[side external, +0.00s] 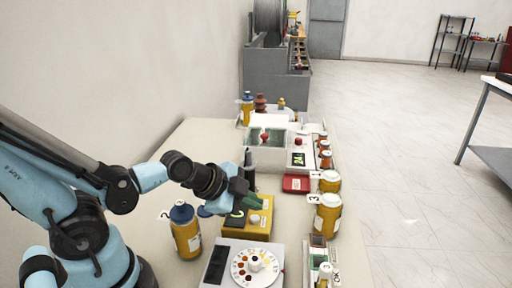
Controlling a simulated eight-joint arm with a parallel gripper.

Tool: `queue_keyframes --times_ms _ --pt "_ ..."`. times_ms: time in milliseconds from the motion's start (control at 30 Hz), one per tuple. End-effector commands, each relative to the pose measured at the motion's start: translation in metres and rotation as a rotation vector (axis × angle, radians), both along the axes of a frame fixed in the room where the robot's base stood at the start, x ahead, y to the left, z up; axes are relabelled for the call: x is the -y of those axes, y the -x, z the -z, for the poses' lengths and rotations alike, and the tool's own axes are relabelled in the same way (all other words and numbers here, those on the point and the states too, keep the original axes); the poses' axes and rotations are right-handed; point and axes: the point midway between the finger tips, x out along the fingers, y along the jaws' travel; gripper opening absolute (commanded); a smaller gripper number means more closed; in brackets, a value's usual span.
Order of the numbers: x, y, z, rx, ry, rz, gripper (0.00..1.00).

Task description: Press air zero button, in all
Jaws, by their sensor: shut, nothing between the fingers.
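My gripper (243,192) is shut and empty, with its dark green fingers over the yellow box (262,231) on the table. The box has a dark panel on its left and small round features on its top. One pale round button (254,219) shows just below the fingers, and an orange-red spot shows beside it. The fingers hide part of the box top. I cannot tell whether they touch it, and no label can be read, so I cannot tell which control is the air zero button.
A grey dial unit (231,259) stands in front of the box. A yellow bottle with a blue cap (186,232) is at left. Yellow jars (327,216) line the right edge. A white unit with a green display (299,159) and a red box (296,183) are behind.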

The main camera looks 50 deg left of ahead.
Motion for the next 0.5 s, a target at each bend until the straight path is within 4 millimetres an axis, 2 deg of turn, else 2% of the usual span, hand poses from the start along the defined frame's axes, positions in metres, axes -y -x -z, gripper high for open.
queue_keyframes --times_ms 500 --pt "0.000 0.001 -0.039 0.000 0.000 0.000 0.00"
